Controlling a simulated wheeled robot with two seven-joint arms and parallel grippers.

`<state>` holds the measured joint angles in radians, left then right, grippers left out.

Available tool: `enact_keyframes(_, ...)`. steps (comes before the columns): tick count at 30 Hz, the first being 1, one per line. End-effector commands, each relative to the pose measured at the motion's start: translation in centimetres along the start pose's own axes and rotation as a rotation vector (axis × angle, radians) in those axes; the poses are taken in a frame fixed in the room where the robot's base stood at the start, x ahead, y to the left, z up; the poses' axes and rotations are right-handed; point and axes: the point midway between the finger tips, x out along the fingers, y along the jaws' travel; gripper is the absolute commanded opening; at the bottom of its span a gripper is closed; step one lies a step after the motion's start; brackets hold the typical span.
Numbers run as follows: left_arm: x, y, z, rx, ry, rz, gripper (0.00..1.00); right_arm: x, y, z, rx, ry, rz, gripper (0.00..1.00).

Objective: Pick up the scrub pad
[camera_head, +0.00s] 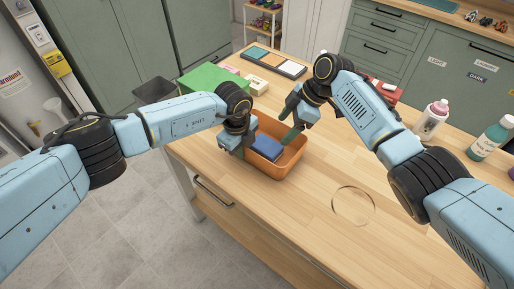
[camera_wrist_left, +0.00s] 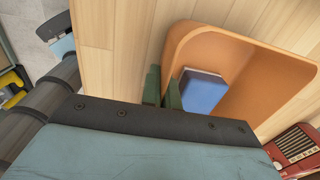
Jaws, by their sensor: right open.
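A blue block-like pad, which looks like the scrub pad (camera_head: 266,147), lies inside an orange bin (camera_head: 272,172) on the wooden table. The pad also shows in the left wrist view (camera_wrist_left: 204,93), near the bin's left wall. My left gripper (camera_head: 238,143) is at the bin's left rim. In the left wrist view its two green fingers (camera_wrist_left: 163,90) are close together, one on each side of the bin's wall. My right gripper (camera_head: 291,120) is open and empty above the far right part of the bin, apart from the pad.
A green box (camera_head: 213,78) and a tray of coloured pads (camera_head: 276,63) stand behind the bin. A white bottle with a pink cap (camera_head: 431,119) and a teal bottle (camera_head: 489,141) stand at the right. A clear round outline (camera_head: 353,206) lies on the otherwise bare front table.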

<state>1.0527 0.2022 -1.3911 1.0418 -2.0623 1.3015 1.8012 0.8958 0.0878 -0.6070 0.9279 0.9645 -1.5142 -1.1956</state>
Motion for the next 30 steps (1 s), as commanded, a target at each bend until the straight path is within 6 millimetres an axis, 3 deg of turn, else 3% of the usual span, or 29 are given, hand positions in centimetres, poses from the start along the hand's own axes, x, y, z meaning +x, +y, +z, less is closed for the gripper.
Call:
enact_keyframes(6, 0.0, 0.0, 0.0, -0.001, 0.000, -0.001, 0.00, 0.7, -1.8, -0.4, 0.224, -0.009, 0.129, 0.82)
enact_keyframes(12, 0.0, 0.0, 0.0, 0.000, 0.000, -0.001, 0.00, 0.1, -3.5, -0.9, 0.431, 0.030, 0.255, 0.82)
enact_keyframes(20, 0.0, 0.0, 0.0, 0.000, 0.000, -0.001, 0.00, -0.8, -4.7, -1.4, 0.577, 0.084, 0.339, 0.82)
enact_keyframes(23, 0.0, 0.0, 0.0, 0.000, 0.000, -0.001, 0.00, -0.2, -4.6, -1.5, 0.593, 0.089, 0.345, 0.82)
enact_keyframes(30, 0.0, 0.0, 0.0, 0.000, 0.000, -0.001, 0.00, 3.5, -3.2, -1.4, 0.594, 0.088, 0.344, 0.82)
